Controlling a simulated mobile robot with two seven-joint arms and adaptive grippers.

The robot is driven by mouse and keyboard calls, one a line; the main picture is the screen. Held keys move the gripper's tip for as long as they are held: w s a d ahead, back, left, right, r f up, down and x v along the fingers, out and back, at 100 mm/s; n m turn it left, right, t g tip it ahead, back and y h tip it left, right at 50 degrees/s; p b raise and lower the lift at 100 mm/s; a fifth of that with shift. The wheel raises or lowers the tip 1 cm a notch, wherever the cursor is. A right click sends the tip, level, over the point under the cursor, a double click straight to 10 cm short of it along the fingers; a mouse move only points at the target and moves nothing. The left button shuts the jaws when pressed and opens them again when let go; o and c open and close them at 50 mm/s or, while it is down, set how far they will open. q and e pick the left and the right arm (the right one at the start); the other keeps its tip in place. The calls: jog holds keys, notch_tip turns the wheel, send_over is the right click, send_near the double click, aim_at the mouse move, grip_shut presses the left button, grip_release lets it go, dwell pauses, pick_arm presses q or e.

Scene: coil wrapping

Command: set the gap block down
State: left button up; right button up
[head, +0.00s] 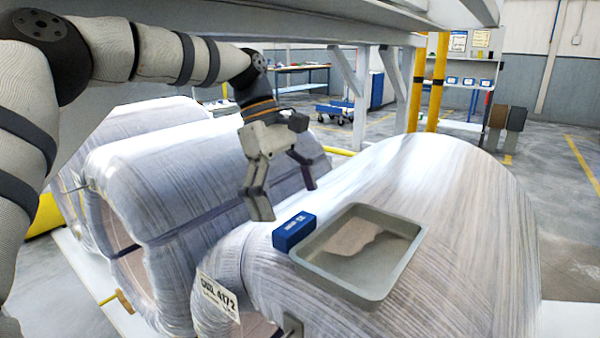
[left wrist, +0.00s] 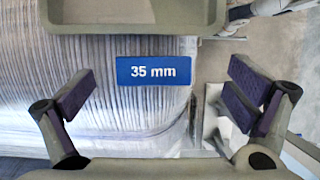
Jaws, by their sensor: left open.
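The gap block (head: 294,231) is a small blue box with white lettering. It rests on top of the front wrapped coil (head: 460,220), right beside the left wall of a grey tray. In the left wrist view the block (left wrist: 154,71) reads "35 mm" and lies between my fingers, a little ahead of them, with clear space on both sides. My left gripper (head: 284,203) is open and empty, just above and to the left of the block. It also shows in the left wrist view (left wrist: 165,98). My right gripper is in neither view.
The grey tray (head: 318,268), holding a patch of brownish material, sits on the same coil. A tag (head: 218,296) reading "COIL 4172" hangs on the coil's near end. More wrapped coils (head: 170,170) lie to the left. A grey beam (head: 350,12) crosses overhead.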

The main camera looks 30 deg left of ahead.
aim_at(298, 226)
pick_arm(q)
jog(key=x, duration=0.5)
jog(key=shift+w+a, duration=0.1)
jog(key=shift+a, duration=0.05)
jog(key=c, duration=1.4)
